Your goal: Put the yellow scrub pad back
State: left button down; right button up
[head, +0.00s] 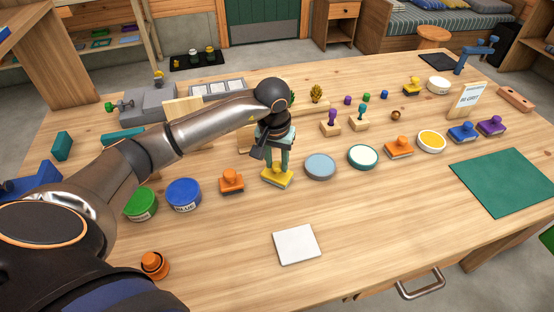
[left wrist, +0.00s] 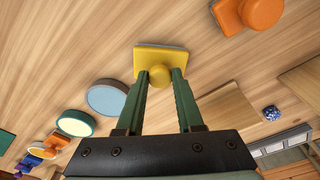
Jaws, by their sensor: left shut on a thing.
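The yellow scrub pad (head: 277,178) is a flat yellow block with a round knob and a grey underside. It is in the middle of the table in the head view, between an orange knobbed pad (head: 231,182) and a grey-blue round tin (head: 320,166). My left gripper (head: 278,166) points down from above, its green fingers shut on the knob. The left wrist view shows the yellow scrub pad (left wrist: 150,58) beyond the fingertips (left wrist: 161,75), the knob between them. I cannot tell whether its underside touches the table. My right gripper is not in view.
Green (head: 141,204) and blue (head: 184,193) tins stand left of the pad. Round tins and knobbed pads continue to the right. A white square (head: 297,244) lies in front, a green mat (head: 510,183) at right. Bare wood surrounds the white square.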

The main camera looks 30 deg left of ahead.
aim_at(275, 178)
pick_arm(q)
jog(key=shift+f, duration=0.2)
jog(key=c, duration=0.5)
grip_release()
jog(key=shift+r, duration=0.1)
jog(key=shift+c, duration=0.2)
notch_tip(275, 178, up, 12)
jog(key=s, duration=0.1)
jog(key=shift+s+d, duration=0.2)
jog(key=shift+d, duration=0.05)
